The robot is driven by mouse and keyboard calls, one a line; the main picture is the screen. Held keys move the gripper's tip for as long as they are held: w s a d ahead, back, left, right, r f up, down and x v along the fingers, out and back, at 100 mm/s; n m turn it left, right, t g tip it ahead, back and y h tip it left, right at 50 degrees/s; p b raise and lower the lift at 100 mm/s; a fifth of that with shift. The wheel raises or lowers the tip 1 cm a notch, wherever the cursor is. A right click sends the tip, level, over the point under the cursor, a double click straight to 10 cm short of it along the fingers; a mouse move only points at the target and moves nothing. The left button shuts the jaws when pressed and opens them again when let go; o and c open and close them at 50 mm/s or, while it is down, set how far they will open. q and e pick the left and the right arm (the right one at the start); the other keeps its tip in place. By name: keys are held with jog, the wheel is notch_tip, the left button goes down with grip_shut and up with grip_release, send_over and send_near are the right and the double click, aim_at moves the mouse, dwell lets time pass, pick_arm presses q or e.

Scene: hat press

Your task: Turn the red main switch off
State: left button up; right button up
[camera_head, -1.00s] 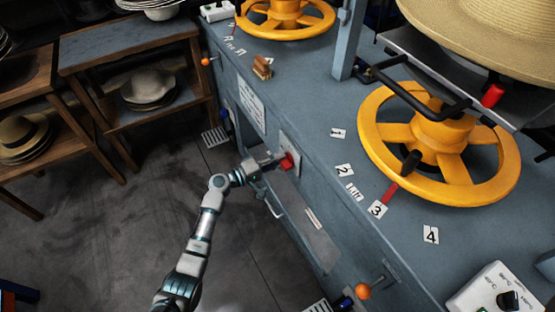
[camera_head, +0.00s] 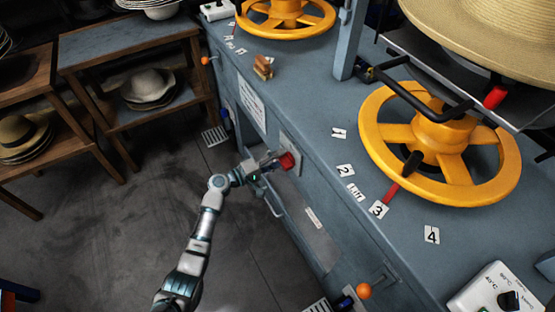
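The red main switch (camera_head: 287,161) sits on a light plate (camera_head: 291,148) on the front face of the blue-grey press bench. My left gripper (camera_head: 273,160) is at the switch, with its fingers at the knob's left side. The fingers are small and partly overlap the knob, so I cannot tell whether they grip it or only touch it. My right gripper is not in the view.
Yellow handwheels (camera_head: 440,145) stand on the bench top, one near and one far. An orange ball lever (camera_head: 364,291) and a handle (camera_head: 272,203) stick out from the bench front. Shelves with hats (camera_head: 150,86) stand left. The floor (camera_head: 120,220) between is clear.

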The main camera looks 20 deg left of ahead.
pick_arm(q)
jog(key=v, duration=1.2)
jog(key=shift+f, duration=0.1)
